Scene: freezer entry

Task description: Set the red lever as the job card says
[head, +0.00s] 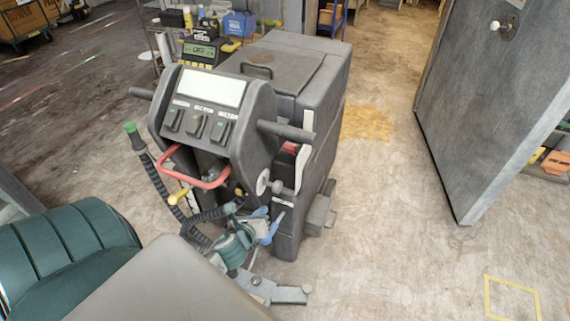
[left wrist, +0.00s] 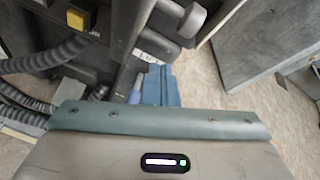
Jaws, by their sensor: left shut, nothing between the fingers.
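A red looped bar (head: 205,178), the clearest red handle in view, sits low on the front of the grey floor machine (head: 290,70), under its console. A smaller red part (head: 291,148) shows on the machine's right side. I cannot tell which is the red lever. My left gripper (head: 273,226) is low beside the machine's front right, below and right of the red bar and apart from it. Its blue fingers (left wrist: 160,86) are shut and empty. I see no readable job card; the console's pale panel (head: 212,88) shows no legible text. My right gripper is out of view.
Black ribbed hoses (head: 165,190) hang at the machine's front left. A grey round knob (left wrist: 190,18) sticks out near my left fingers. A large grey door (head: 490,90) stands open at right.

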